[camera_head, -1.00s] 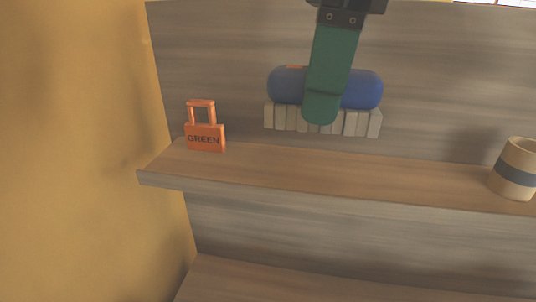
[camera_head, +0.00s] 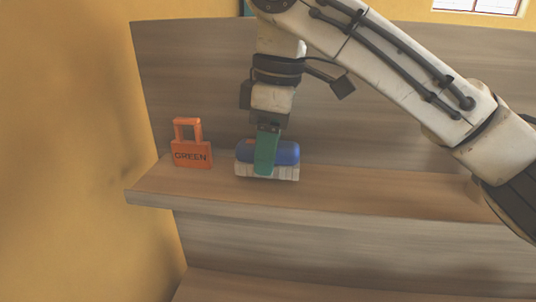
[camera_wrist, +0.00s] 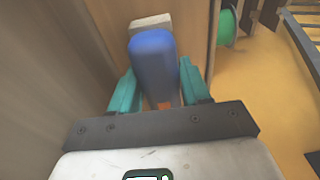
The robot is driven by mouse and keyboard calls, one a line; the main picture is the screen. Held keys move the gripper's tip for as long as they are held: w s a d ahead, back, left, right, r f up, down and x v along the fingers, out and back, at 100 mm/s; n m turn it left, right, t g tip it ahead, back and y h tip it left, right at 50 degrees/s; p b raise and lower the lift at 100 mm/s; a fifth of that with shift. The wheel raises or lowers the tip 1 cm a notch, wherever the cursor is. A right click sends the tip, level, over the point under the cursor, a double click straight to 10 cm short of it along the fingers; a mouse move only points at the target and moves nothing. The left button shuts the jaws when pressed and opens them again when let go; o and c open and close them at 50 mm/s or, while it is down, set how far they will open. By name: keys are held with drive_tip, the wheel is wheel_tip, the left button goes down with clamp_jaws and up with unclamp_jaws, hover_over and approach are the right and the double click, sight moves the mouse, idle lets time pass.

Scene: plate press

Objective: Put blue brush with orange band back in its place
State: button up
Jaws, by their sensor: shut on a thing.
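The blue brush (camera_head: 285,153) has a rounded blue body with pale bristle blocks below it and a small orange patch at its upper left. My gripper (camera_head: 265,160) is shut on it from above, with a green finger across its front. The brush is upright, bristles down, at the shelf's surface beside the orange tag; I cannot tell whether the bristles touch the wood. In the wrist view the brush (camera_wrist: 153,60) lies between my two teal fingers, and a bit of orange shows near the palm.
A back panel (camera_head: 190,70) rises behind. The shelf right of the brush is clear where visible; my arm covers its far right. A lower shelf (camera_head: 230,288) lies below.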

drive_tip(key=shift+f, duration=0.75)
drive_tip(key=o, duration=1)
drive_tip(key=shift+f, duration=0.15)
drive_tip(key=r, duration=0.4)
drive_tip(key=d+r, duration=0.1)
drive_tip(key=r, duration=0.7)
drive_tip(key=shift+s+d+r, duration=0.15)
drive_tip(key=shift+d, duration=0.1)
